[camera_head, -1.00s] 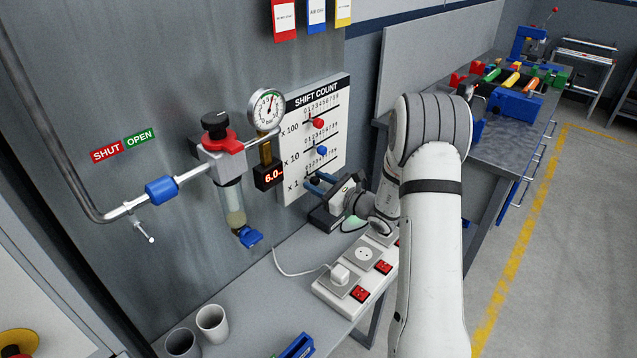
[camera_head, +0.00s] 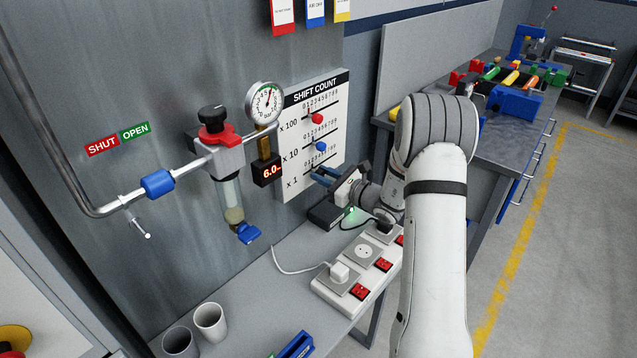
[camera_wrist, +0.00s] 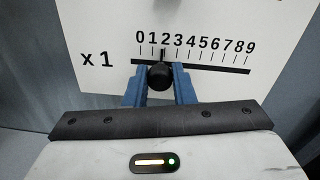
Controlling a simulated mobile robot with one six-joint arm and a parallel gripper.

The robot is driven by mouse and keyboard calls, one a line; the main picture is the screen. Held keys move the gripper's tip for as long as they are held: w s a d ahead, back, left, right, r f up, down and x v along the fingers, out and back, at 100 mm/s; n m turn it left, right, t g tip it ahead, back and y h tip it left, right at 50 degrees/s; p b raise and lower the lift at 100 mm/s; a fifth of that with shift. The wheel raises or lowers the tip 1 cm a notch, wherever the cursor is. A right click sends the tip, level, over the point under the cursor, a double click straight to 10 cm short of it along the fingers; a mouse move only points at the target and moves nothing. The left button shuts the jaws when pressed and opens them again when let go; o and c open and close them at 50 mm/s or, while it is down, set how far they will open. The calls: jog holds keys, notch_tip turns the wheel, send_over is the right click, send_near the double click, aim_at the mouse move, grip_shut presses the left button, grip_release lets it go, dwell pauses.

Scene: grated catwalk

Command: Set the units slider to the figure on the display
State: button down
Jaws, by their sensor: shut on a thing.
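The white SHIFT COUNT board (camera_head: 289,104) on the wall has three slider rows, x 100, x 10 and x 1, each with a 0 to 9 scale. My gripper (camera_head: 322,176) is at the bottom x 1 row. In the wrist view its blue fingers are shut on the round black units knob (camera_wrist: 160,76). The pointer above the knob stands at about the 2. In the head view my gripper hides the knob. A small black display (camera_head: 268,171) under the round gauge shows red digits that read 6.0.
The red x 100 knob (camera_head: 317,118) and blue x 10 knob (camera_head: 321,146) sit above my gripper. A dark box (camera_head: 330,215) and a power strip (camera_head: 352,278) lie on the bench below. The valve pipe (camera_head: 205,160) stands left of the board.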

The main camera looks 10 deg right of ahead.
jog(key=shift+w+d, duration=0.15)
jog(key=c, duration=1.2)
grip_release()
jog(key=b+v, duration=0.1)
jog(key=v, duration=0.7)
jog(key=shift+b, duration=0.3)
